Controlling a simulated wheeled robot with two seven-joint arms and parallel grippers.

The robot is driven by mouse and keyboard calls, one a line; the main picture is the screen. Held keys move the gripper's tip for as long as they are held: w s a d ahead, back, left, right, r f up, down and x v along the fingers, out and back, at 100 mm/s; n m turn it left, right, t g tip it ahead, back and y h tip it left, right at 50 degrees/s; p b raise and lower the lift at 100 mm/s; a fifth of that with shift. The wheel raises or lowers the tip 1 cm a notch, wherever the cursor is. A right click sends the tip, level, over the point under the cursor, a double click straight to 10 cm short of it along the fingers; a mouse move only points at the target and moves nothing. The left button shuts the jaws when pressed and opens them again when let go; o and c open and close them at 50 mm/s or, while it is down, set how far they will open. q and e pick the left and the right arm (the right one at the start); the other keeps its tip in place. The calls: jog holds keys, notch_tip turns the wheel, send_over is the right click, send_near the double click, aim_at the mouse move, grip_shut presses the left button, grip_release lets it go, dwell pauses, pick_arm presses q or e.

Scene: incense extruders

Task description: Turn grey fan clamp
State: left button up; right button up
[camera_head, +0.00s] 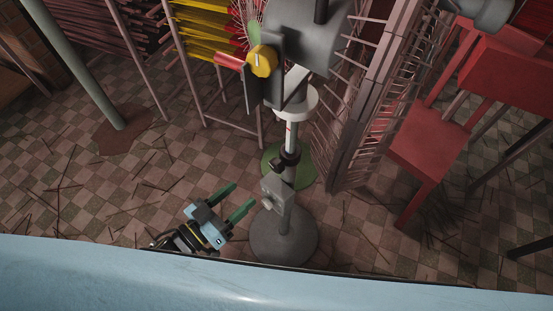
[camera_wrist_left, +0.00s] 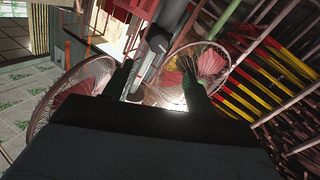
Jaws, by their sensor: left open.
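The grey fan clamp (camera_head: 275,187) is a small block on the lower pole of a fan stand, above its round grey base (camera_head: 283,238). My left gripper (camera_head: 244,194) is open, with green fingers pointing up and right. It is empty and just left of the clamp, apart from it in the head view. In the left wrist view a grey pole (camera_wrist_left: 150,62) shows between the two dark green fingers (camera_wrist_left: 157,86). The clamp cannot be made out clearly there. My right gripper is not in view.
A grey motor housing (camera_head: 310,40) and a yellow knob (camera_head: 263,61) sit above the pole. A rack (camera_head: 375,95) stands right of the stand, beside a red chair (camera_head: 430,150). Thin sticks litter the checkered floor (camera_head: 160,180). A wire fan cage (camera_wrist_left: 70,92) shows in the wrist view.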

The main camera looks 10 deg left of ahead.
aim_at(274, 167)
pick_arm(q)
jog(key=b+x, duration=0.2)
jog(key=x, duration=1)
jog(key=shift+w+d, duration=0.1)
jog(key=shift+d, duration=0.1)
jog(key=shift+w+d, duration=0.3)
jog(key=shift+w, duration=0.1)
jog(key=shift+r, duration=0.1)
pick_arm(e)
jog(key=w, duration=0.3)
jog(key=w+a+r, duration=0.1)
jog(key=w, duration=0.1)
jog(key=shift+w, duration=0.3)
